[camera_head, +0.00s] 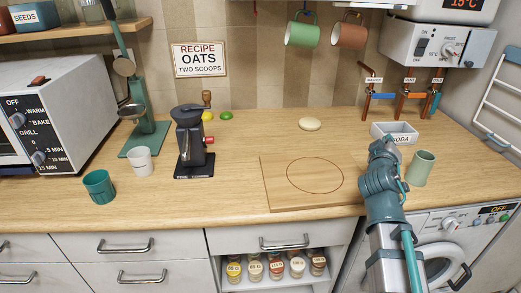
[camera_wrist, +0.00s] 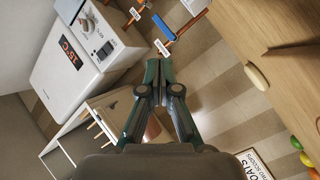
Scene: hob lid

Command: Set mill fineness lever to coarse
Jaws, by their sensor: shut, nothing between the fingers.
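The dark mill (camera_head: 190,140) stands upright on the counter, left of centre in the head view, with a crank and wooden knob on top. A small red-tipped part (camera_head: 209,140) sticks out of its right side; it may be the fineness lever, but its setting is too small to read. My gripper (camera_head: 380,146) is far to the right of the mill, near the white soda tray, touching nothing that I can make out. In the wrist view my gripper (camera_wrist: 158,66) has its fingers together, empty. The mill does not show there.
A wooden board (camera_head: 280,190) lies between mill and gripper. A green cup (camera_head: 421,168) stands right of my gripper, the soda tray (camera_head: 380,130) behind it. A white cup (camera_head: 139,160) and a teal cup (camera_head: 98,186) stand left of the mill. Mugs (camera_head: 302,34) hang above.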

